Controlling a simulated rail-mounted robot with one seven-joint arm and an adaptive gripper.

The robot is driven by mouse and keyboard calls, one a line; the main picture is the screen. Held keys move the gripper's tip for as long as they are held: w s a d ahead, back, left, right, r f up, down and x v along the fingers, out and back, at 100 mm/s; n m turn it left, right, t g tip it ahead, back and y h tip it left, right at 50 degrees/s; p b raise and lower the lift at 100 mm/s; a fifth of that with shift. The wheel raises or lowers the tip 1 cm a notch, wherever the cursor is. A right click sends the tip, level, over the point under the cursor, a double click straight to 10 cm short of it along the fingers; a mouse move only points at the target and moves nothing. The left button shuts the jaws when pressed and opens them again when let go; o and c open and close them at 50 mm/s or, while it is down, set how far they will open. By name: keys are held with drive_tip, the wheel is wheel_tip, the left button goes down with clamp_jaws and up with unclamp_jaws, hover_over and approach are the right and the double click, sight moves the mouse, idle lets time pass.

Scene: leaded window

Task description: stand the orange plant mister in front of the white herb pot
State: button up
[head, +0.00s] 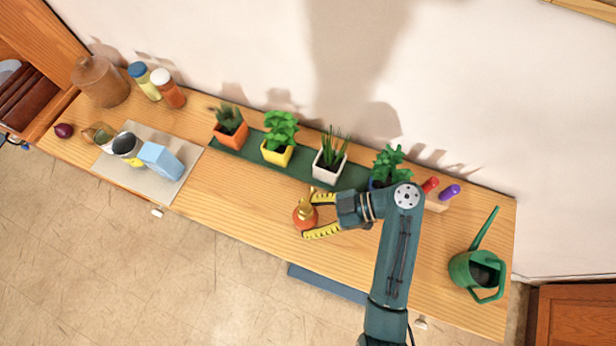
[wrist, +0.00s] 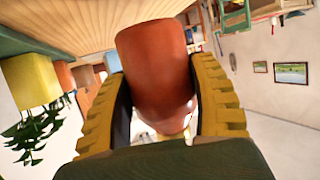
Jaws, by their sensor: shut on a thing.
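The orange plant mister (head: 305,214) with a gold top is on or just above the wooden counter, in front of the white herb pot (head: 329,164) and a little to its left in the head view. My gripper (head: 320,216) reaches it from the right, with its yellow fingers on both sides. In the wrist view the mister (wrist: 157,65) fills the middle, and my gripper (wrist: 165,105) is shut on it. Its base points toward the counter. I cannot tell whether the base touches the wood. The white pot holds thin green herbs and stands on a green mat.
The green mat (head: 245,152) also carries an orange pot (head: 230,134), a yellow pot (head: 277,155) and a blue pot (head: 376,184). A green watering can (head: 475,268) stands right. Counter left of the mister is clear.

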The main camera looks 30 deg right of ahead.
wheel_tip(320, 180, down, 4)
drive_tip(key=shift+r+b, duration=0.15)
drive_tip(key=shift+b, duration=0.2)
drive_tip(key=o, duration=1.2)
drive_tip(key=p+v, duration=0.6)
drive_tip(key=v, duration=0.1)
drive_tip(key=p+v, duration=0.3)
drive_tip(key=v, duration=0.1)
drive_tip(key=shift+r, duration=0.35)
drive_tip(key=shift+s+d+p, duration=0.25)
drive_tip(key=shift+d+p, duration=0.2)
